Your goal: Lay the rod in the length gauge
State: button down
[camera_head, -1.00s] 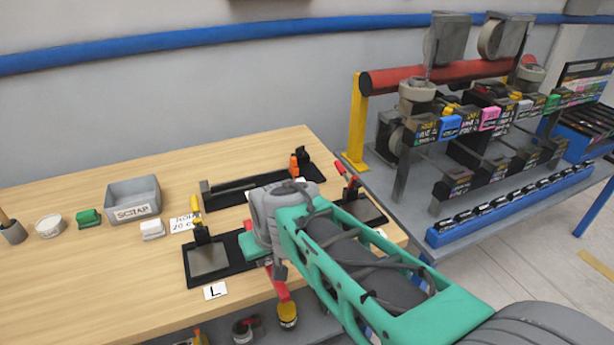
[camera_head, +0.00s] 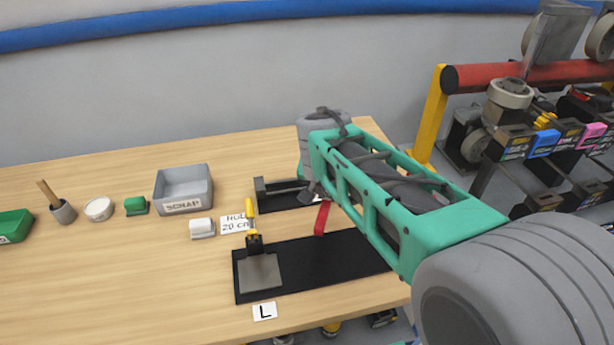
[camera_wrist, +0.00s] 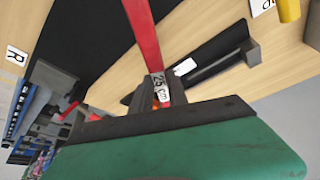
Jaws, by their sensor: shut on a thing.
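A red rod (camera_wrist: 143,35) with a white "25 cm" tag (camera_wrist: 160,88) is held in my gripper (camera_wrist: 160,112), which is shut on it. In the head view only a red end of the rod (camera_head: 322,218) shows; my arm hides the gripper. The length gauge appears to be the long black channel with a grey end block (camera_head: 262,188) at the back of the bench. It also shows in the wrist view (camera_wrist: 212,57), beside the rod. The rod is apart from the channel. My arm covers the gauge's right part.
A black plate with a grey pad (camera_head: 260,272) and a yellow-handled clamp (camera_head: 252,222) lies in front, by an "L" card (camera_head: 264,311). A "20 cm" card (camera_head: 235,223), a white block (camera_head: 202,228) and a grey SCRAP bin (camera_head: 184,189) stand left. A rack (camera_head: 545,140) stands right.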

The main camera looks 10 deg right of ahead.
jog(key=w+a+r+m+g+h+p, duration=0.2)
jog(key=w+a+r+m+g+p, duration=0.3)
jog(key=a+m, duration=0.55)
jog(key=m+t+p, duration=0.1)
jog(key=m, duration=0.1)
send_over(303, 186)
notch_tip(303, 186, down, 9)
jog(key=shift+s+a+r, duration=0.1)
jog(key=shift+a+r, duration=0.05)
jog(key=f, duration=0.3)
jog(key=shift+w+f, duration=0.2)
jog(key=shift+f, duration=0.1)
jog(key=shift+f+b, duration=0.45)
jog(key=shift+s+f, duration=0.1)
jog(key=shift+f, duration=0.1)
